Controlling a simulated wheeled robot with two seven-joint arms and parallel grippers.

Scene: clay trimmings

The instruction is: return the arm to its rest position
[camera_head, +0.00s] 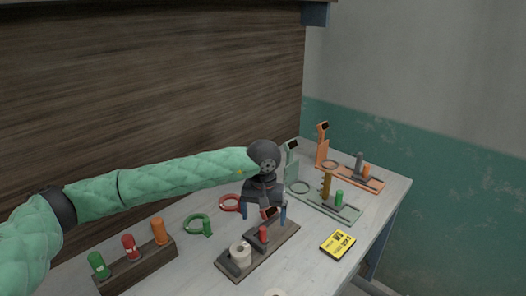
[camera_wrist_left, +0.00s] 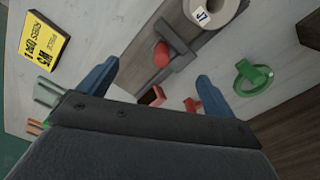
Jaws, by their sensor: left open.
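My left arm (camera_head: 170,177), in a green quilted sleeve, reaches from the left across the table in the head view. My left gripper (camera_head: 264,212) is above the dark wooden stand (camera_head: 280,241) and points down. My right gripper is not in view.
A wooden rack (camera_head: 140,272) with green, red and orange cylinders stands at the front left. Green (camera_head: 197,226) and red (camera_head: 230,203) rings lie near the gripper. Green (camera_head: 345,211) and orange (camera_head: 372,182) stands are at the back right. A yellow box (camera_head: 338,244) lies near the right edge.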

